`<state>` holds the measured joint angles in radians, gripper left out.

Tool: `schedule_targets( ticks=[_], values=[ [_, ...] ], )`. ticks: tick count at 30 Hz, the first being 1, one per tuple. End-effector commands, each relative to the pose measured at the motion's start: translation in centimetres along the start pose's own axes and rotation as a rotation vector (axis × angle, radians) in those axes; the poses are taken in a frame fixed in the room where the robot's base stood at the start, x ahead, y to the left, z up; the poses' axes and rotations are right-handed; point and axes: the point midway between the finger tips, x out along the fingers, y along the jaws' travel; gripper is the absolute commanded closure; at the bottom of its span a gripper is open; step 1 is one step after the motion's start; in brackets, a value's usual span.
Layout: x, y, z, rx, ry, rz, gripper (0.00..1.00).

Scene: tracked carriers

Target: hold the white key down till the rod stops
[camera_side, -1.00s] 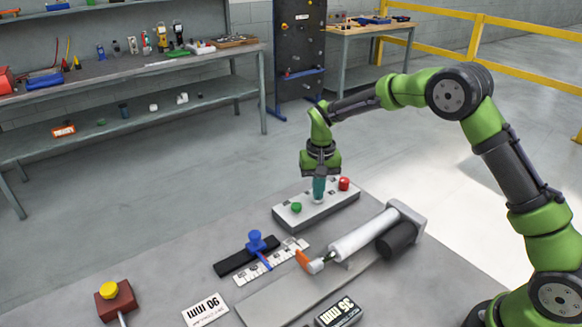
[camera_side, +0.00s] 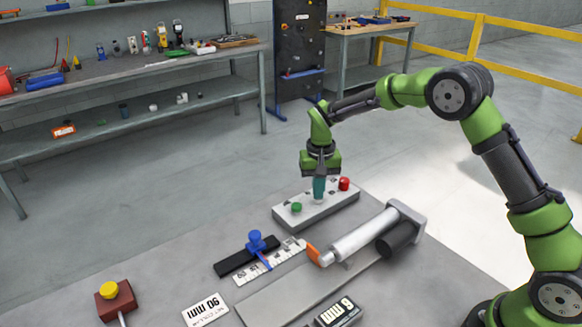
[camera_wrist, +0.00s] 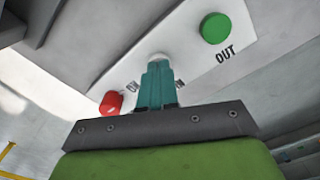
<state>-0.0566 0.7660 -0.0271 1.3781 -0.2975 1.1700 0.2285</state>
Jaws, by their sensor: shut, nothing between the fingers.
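The white key (camera_wrist: 158,56) sits on the pale key box (camera_side: 335,209), between a green key (camera_side: 296,208) and a red key (camera_side: 344,183). My gripper (camera_side: 319,199) is shut and points down, its teal fingertips over the white key and apparently on it; they hide most of it. How far the key is pressed cannot be told. The wrist view shows the green key (camera_wrist: 215,28) marked OUT. The rod (camera_side: 326,259) with its orange tip (camera_side: 313,253) sits close to the end of the white cylinder (camera_side: 365,235).
A ruler strip (camera_side: 270,262) with a blue pointer (camera_side: 257,243) lies left of the rod. A "90 mm" card (camera_side: 205,310), a small display (camera_side: 338,312) and a red box with a yellow knob (camera_side: 108,289) are in front. Shelves stand behind.

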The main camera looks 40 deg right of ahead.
Motion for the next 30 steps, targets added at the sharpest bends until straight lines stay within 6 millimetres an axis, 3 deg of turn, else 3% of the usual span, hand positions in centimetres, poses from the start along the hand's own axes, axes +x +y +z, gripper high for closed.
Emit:
schedule_targets(
  ticks=[14,30],
  values=[
    [0.1,0.1,0.1,0.0,-0.004,0.003,1.0],
    [-3.6,0.0,0.0,0.0,0.0,0.0,1.0]
  ],
)
